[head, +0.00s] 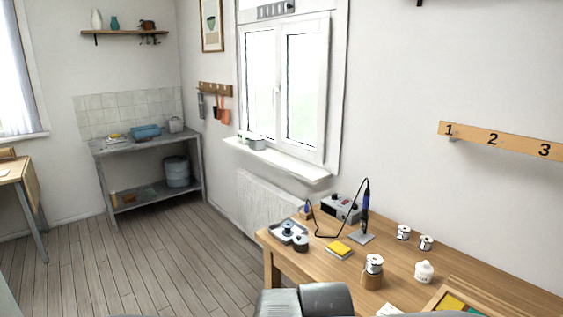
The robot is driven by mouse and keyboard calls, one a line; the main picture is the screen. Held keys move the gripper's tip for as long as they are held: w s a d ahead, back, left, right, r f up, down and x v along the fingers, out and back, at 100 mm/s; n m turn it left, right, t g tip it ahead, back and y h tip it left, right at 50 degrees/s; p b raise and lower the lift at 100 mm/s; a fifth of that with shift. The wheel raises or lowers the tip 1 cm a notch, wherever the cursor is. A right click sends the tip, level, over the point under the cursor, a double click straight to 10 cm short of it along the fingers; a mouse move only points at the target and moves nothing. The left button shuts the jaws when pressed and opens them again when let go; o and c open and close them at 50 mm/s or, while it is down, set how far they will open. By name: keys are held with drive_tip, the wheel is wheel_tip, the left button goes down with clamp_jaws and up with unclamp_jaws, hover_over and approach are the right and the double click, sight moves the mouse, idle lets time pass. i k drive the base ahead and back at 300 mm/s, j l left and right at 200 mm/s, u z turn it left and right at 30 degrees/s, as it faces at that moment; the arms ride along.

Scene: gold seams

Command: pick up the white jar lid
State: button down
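A small white jar (424,274) stands upright on the wooden workbench, right of centre in the head view. Its white lid (424,265) appears to sit on top, with a small knob; lid and jar are the same white, so the seam between them is hard to make out. Dark grey parts at the bottom edge look like my own arm. My gripper does not show, so its place relative to the lid cannot be seen.
The wooden workbench (308,261) also bears metal-topped tins (403,232), one tin on a wooden block (372,280), a yellow pad (339,248), a black-and-grey tray (288,230), and a soldering-iron stand (361,238). A framed board (440,296) lies at front right. Floor at left is clear.

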sight(424, 266)
drive_tip(key=i+l+z, duration=0.1)
drive_tip(key=i+z, duration=0.65)
drive_tip(key=i+j+z, duration=0.1)
drive_tip(key=i+z, duration=0.3)
